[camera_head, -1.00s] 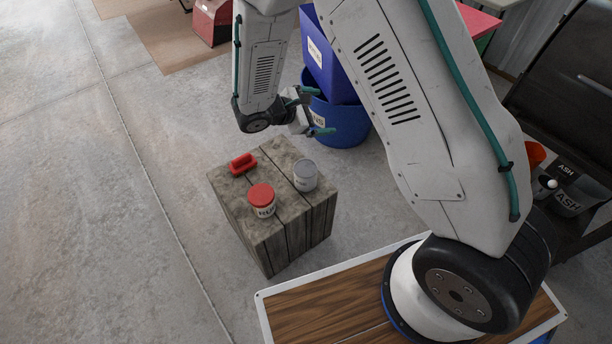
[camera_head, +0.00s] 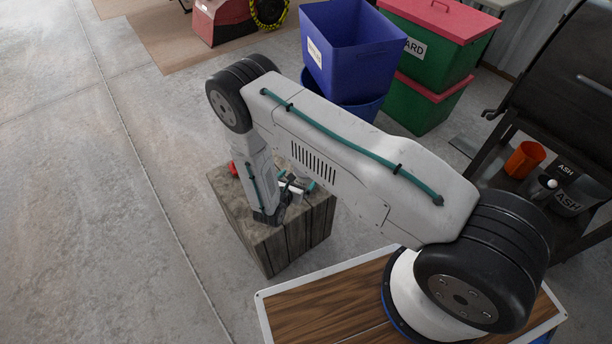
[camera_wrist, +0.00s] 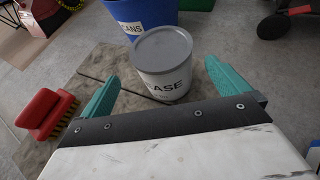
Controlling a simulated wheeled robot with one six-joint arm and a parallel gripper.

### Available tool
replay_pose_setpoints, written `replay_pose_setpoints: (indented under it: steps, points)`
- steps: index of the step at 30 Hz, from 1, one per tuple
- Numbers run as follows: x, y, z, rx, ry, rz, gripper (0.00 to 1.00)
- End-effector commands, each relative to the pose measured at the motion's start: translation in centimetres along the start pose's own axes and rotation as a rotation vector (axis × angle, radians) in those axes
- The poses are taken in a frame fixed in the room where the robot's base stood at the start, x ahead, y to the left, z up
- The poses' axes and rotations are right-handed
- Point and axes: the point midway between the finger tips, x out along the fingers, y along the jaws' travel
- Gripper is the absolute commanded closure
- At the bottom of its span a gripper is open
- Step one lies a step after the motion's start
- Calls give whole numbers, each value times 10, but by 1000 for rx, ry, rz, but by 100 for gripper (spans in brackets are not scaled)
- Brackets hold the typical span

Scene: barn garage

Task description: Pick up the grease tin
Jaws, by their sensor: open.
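The grease tin (camera_wrist: 163,80), a white tin with a grey lid and dark letters ending in "ASE", stands upright on the wooden block in the wrist view. My gripper (camera_wrist: 160,84) is open, with one teal finger to the left of the tin and one to the right. The tin stands ahead of the palm; I cannot tell whether either finger touches it. In the head view my gripper (camera_head: 296,181) is low over the block's top, and my arm hides most of the tin there.
The wooden block (camera_head: 290,245) stands on the concrete floor. A red brush (camera_wrist: 46,113) lies left of the tin. Behind stand a blue bin (camera_wrist: 143,16) and, in the head view, green crates with red lids (camera_head: 430,60). Floor to the left is clear.

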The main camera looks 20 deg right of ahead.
Motion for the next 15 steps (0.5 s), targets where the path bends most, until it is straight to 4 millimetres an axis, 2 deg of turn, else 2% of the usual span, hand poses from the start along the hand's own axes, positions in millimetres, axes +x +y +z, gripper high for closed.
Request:
replay_pose_setpoints:
  steps: [3, 11, 15]
  points:
    - [16, -1, 0, 2, 0, -2, 0]
    - [33, -2, 0, 1, 0, -3, 0]
    - [53, -5, -1, 2, 1, -5, 0]
